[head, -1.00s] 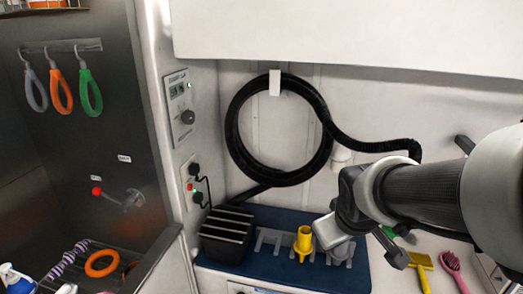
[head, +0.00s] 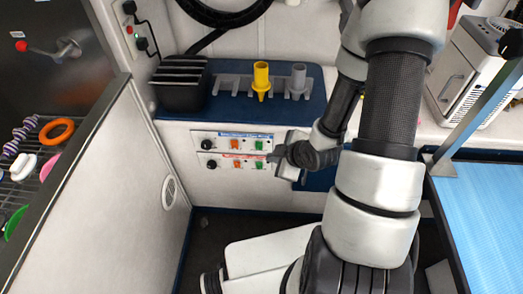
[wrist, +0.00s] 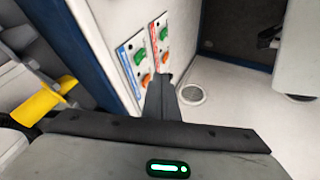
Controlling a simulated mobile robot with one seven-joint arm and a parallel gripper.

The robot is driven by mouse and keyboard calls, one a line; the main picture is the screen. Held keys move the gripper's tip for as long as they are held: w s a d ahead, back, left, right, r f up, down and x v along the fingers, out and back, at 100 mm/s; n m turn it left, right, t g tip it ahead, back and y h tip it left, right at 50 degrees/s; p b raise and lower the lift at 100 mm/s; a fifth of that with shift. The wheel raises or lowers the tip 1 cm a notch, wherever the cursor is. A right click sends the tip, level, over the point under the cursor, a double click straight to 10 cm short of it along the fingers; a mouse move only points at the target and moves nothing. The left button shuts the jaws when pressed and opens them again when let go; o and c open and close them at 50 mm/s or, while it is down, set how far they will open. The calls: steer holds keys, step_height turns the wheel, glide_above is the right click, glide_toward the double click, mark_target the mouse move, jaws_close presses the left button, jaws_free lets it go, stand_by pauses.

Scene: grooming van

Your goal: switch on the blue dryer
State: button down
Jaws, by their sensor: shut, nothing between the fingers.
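Two control strips sit on the white cabinet front below the counter. The upper blue-labelled strip (head: 222,136) has a black knob (head: 207,144), an orange switch (head: 237,145) and a green switch (head: 259,146). The lower red-labelled strip (head: 224,155) has the same layout. In the wrist view the blue strip (wrist: 124,60) is left of the red strip (wrist: 154,42). My gripper (head: 273,159) is shut and empty, near the right end of the lower strip. In the wrist view its fingers (wrist: 161,82) overlap the strips' lower edge; contact cannot be told.
On the blue counter mat stand a yellow nozzle (head: 262,78), a grey nozzle (head: 298,80) and a black ridged box (head: 183,84). A steel tub with a rack (head: 22,190) is at left. A blue-topped table (head: 490,210) is at right. A round vent (head: 169,191) is on the side panel.

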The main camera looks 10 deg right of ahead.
steer(key=shift+w, duration=0.1)
steer(key=b, duration=0.2)
glide_toward(262, 148)
steer(key=shift+w+a+f, duration=0.7)
steer(key=shift+a+f, duration=0.1)
steer(key=shift+f, duration=0.2)
steer(key=shift+w+a+f, duration=0.7)
steer(key=shift+a+f, duration=0.1)
steer(key=shift+f, duration=0.2)
